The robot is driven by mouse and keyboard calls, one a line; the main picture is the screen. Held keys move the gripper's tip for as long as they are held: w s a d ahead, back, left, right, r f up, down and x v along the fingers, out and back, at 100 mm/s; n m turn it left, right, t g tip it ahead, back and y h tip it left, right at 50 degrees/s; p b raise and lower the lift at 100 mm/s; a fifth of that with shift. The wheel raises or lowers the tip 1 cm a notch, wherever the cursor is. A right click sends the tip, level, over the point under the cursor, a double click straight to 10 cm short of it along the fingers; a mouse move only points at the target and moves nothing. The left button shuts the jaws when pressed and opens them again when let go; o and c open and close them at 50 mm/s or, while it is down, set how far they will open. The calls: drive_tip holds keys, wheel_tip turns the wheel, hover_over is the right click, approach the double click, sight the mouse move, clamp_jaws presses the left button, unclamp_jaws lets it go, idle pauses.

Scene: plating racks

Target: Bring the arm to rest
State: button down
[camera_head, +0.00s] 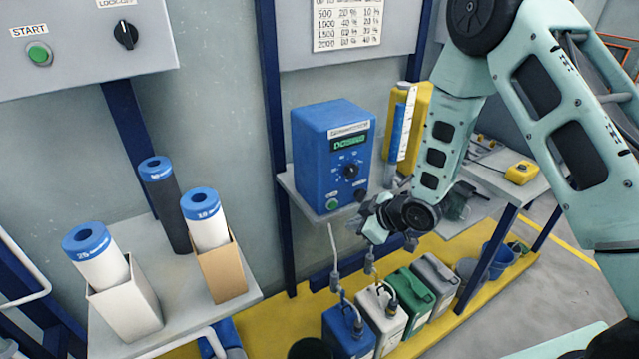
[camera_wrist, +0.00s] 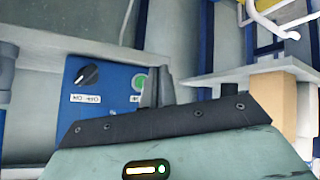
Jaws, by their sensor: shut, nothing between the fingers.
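My arm comes in from the right in the head view, bends at the top and hangs down with its forearm in front of the shelf. My gripper (camera_head: 362,222) is low, just in front of and below the right front corner of the blue dosing unit (camera_head: 325,190). It is shut and empty. In the wrist view the closed fingers (camera_wrist: 157,84) stand close together in front of a blue panel (camera_wrist: 108,72) with a black knob and a green button. Whether the gripper touches the unit cannot be told.
Blue, white, green and grey canisters (camera_head: 349,333) stand on the yellow floor strip below, with hoses above them. A left shelf (camera_head: 188,295) holds blue-capped cartridges (camera_head: 98,255) in boxes. A yellow-backed measuring tube (camera_head: 402,125) stands beside the unit. Floor at lower right is clear.

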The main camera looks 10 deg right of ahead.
drive_tip(key=s+a+r+m+g+h, duration=0.1)
drive_tip(key=s+a+r+g+h, duration=0.1)
drive_tip(key=s+a+r, duration=0.4)
drive_tip(key=s+r+g+h, duration=0.1)
drive_tip(key=s+r, duration=0.3)
drive_tip(key=s, duration=0.4)
drive_tip(key=s+r+m+g+h, duration=0.1)
drive_tip(key=s+r+g, duration=0.1)
drive_tip(key=s+r, duration=0.3)
drive_tip(key=s+a+r+m+g+h, duration=0.1)
drive_tip(key=s+r, duration=0.4)
drive_tip(key=s, duration=0.7)
drive_tip(key=shift+s+g, duration=0.35)
drive_tip(key=shift+g, duration=0.45)
drive_tip(key=shift+a, duration=0.1)
idle(4.0)
